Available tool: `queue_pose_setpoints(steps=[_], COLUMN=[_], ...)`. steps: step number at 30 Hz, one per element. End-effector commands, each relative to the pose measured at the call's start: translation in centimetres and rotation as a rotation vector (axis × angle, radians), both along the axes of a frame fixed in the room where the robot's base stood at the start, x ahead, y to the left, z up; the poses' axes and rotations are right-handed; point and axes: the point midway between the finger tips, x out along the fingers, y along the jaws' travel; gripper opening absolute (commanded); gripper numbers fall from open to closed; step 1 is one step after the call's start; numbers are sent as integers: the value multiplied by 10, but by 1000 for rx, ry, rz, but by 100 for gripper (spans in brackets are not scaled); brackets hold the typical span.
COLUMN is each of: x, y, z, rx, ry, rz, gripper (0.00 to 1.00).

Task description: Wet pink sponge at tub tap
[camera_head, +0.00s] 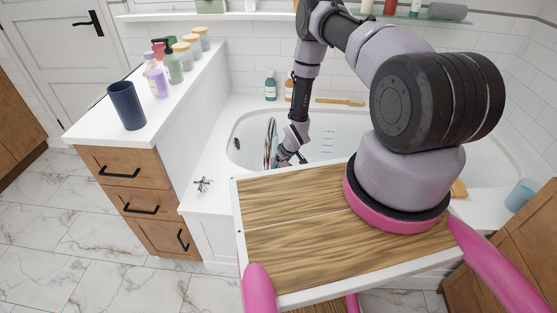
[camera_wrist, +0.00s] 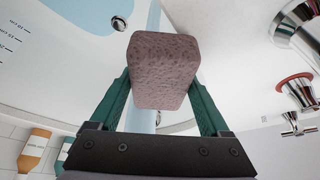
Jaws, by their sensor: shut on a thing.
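My gripper (camera_wrist: 160,88) is shut on the pink sponge (camera_wrist: 163,60), with a green finger on each of its two sides. In the head view my gripper (camera_head: 285,158) is low inside the white bathtub (camera_head: 345,125), close beside the curved chrome tub tap (camera_head: 270,140). The sponge cannot be made out in that view. In the wrist view chrome tap fittings (camera_wrist: 296,88), one with a red ring, are at the right, apart from the sponge. A pale blue area shows behind the sponge; I cannot tell whether water runs onto it.
A chrome cross handle (camera_head: 203,184) is on the tub's near left ledge. Bottles (camera_head: 271,87) and a wooden brush (camera_head: 340,102) are on the back ledge. The cabinet (camera_head: 150,160) at left carries a dark blue cup (camera_head: 126,106) and several bottles and jars.

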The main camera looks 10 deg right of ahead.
Motion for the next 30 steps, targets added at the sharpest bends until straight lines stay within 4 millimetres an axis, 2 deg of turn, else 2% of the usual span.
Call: queue_pose_setpoints(steps=[12,30], x=[-33,-36], y=[2,2], z=[0,0], rx=[0,0], ry=[1,-1], rz=[1,1], gripper=[28,28])
